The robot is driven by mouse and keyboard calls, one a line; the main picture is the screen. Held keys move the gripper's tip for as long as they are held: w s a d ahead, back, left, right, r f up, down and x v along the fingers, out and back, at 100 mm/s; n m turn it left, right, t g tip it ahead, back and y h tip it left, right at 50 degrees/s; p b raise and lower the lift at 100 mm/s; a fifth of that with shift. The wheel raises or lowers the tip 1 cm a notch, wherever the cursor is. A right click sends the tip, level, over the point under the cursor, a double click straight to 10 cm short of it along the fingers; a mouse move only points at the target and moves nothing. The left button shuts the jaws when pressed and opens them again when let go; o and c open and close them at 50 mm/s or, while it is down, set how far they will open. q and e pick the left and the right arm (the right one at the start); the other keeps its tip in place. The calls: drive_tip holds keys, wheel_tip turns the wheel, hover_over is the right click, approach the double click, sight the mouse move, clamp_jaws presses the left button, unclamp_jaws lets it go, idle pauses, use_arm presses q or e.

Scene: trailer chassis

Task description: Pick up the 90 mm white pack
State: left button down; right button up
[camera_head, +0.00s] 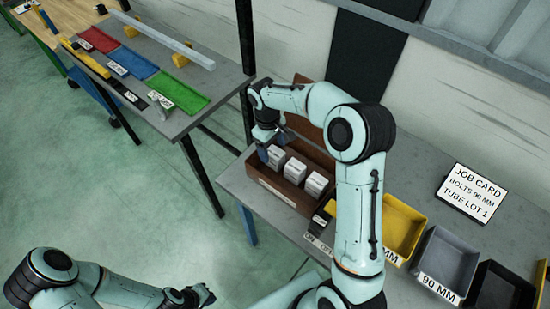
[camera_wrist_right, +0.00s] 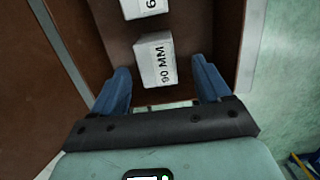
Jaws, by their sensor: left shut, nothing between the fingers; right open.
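The white pack marked 90 MM (camera_wrist_right: 155,60) stands in the brown box (camera_wrist_right: 215,25) in the right wrist view. In the head view it appears to be the leftmost white pack (camera_head: 276,157) in the brown box (camera_head: 283,193). My right gripper (camera_head: 265,145) is above that end of the box. Its blue fingers (camera_wrist_right: 163,84) are spread wide to either side of the 90 MM pack's near end, with nothing gripped; contact cannot be told. My left gripper (camera_head: 203,296) is shut and empty, low in the head view, away from the box.
Two more white packs, a middle one (camera_head: 295,170) and a right one (camera_head: 317,184), stand in the box. Yellow (camera_head: 402,228), grey (camera_head: 447,258) and black (camera_head: 503,290) bins line the bench. Another table (camera_head: 185,122) holds coloured trays.

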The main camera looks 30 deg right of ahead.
sight(275, 152)
drive_tip(key=f, duration=0.4)
drive_tip(key=shift+s+d+f, duration=0.35)
drive_tip(key=shift+s+f, duration=0.05)
drive_tip(key=c, duration=1.3)
drive_tip(key=shift+w+r, duration=0.1)
drive_tip(key=shift+r, duration=0.1)
